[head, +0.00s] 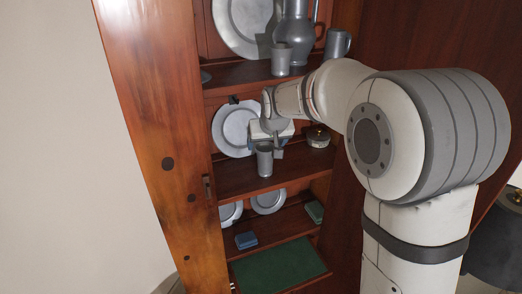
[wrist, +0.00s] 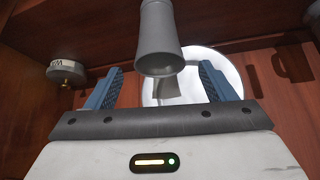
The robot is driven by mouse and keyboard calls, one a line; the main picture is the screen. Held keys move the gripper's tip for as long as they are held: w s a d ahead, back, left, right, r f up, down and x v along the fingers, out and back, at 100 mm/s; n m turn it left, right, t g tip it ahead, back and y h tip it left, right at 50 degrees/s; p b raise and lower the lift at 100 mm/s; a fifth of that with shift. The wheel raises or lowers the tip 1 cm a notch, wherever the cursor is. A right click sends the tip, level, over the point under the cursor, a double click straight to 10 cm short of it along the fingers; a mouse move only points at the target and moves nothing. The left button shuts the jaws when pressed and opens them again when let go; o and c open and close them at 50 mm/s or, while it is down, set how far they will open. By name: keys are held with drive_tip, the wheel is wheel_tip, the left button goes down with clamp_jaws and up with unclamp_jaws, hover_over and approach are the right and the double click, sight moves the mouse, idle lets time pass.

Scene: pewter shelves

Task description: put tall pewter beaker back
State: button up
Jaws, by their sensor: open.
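A grey pewter beaker (head: 264,162) stands upright on the middle shelf (head: 240,181), close to its front edge. In the wrist view this beaker (wrist: 160,40) shows at the top centre, in line with the gap between the fingers. I cannot tell whether a finger touches the beaker. Another pewter beaker (head: 281,60) stands on the upper shelf.
A pewter plate (head: 232,128) leans behind on the middle shelf. A round tin (head: 317,136) stands to the right. The upper shelf holds a large plate (head: 240,22), a jug (head: 296,30) and a mug (head: 338,43). An open wooden door (head: 160,120) flanks the left.

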drive_tip(key=a+v, duration=0.1)
drive_tip(key=v, duration=0.5)
drive_tip(key=s+d+f+m+g+h, duration=0.1)
drive_tip(key=s+d, duration=1.1)
drive_tip(key=s, duration=0.1)
drive_tip(key=s+d+f+m+g, duration=0.1)
drive_tip(key=s+d+f, duration=0.1)
drive_tip(key=s, duration=0.6)
drive_tip(key=s+d+f+g, duration=0.1)
drive_tip(key=s+d+f, duration=0.2)
drive_tip(key=s+f, duration=0.2)
drive_tip(key=s, duration=0.3)
drive_tip(key=shift+s+m+h+b, duration=0.3)
drive_tip(key=shift+s+m+b, duration=0.05)
drive_tip(key=shift+m, duration=0.05)
drive_tip(key=shift+s, duration=0.15)
